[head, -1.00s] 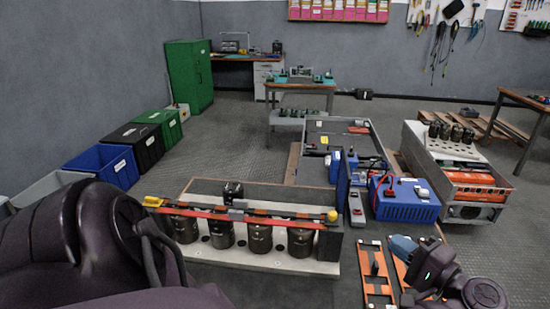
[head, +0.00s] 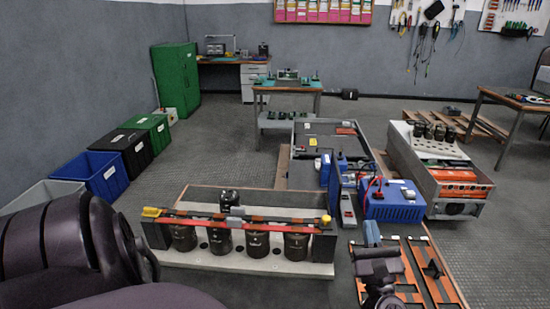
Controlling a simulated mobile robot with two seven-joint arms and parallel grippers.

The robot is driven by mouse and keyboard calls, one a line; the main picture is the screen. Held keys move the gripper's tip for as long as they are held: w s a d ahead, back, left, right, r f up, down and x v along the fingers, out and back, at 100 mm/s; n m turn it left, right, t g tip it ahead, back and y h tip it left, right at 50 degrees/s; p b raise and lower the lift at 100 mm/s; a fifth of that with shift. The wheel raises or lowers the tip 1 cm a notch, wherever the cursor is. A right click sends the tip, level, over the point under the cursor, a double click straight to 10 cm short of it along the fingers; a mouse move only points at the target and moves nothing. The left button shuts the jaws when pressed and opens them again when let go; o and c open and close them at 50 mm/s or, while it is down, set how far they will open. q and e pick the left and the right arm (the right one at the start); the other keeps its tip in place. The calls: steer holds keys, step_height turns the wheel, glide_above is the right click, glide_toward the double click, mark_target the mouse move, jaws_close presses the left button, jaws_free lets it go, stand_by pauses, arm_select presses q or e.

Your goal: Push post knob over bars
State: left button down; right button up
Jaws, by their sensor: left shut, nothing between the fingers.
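The bank's long bars (head: 240,228), red and orange with dark pieces, lie across a row of dark round capacitors (head: 257,243). A round yellow knob (head: 326,219) sits at the bars' right end, on or beside the dark end post. I cannot tell for certain which is the post knob. My left gripper (head: 371,230) is shut and empty, right of the bank and apart from the yellow knob. It points away from me, over the left edge of the orange-railed frames. My right gripper is not in view.
A dark capacitor (head: 229,197) stands behind the bars. Orange-railed frames (head: 435,267) lie at the lower right. A blue box (head: 393,204) and an open grey cabinet (head: 300,160) stand behind. Bins (head: 98,175) line the left. My left arm covers the lower left.

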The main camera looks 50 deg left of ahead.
arm_select(q)
steer(key=s+f+n+g+h+p, duration=0.1)
steer(key=s+f+n+h+p, duration=0.2)
steer(key=s+f+n+h, duration=0.6)
steer(key=s+f+n+g+h+p, duration=0.1)
steer(key=s+f+n+h+p, duration=0.2)
steer(key=s+f+n+h, duration=0.6)
steer(key=s+n+h, duration=0.2)
steer(key=s+n, duration=0.2)
steer(key=s, duration=0.3)
steer(key=shift+d+f+h, duration=0.25)
steer(key=shift+d+h, duration=0.05)
steer(key=shift+d, duration=0.1)
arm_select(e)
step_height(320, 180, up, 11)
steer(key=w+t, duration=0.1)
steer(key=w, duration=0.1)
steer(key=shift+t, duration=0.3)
arm_select(q)
steer(key=shift+s+f, duration=0.2)
steer(key=shift+s, duration=0.15)
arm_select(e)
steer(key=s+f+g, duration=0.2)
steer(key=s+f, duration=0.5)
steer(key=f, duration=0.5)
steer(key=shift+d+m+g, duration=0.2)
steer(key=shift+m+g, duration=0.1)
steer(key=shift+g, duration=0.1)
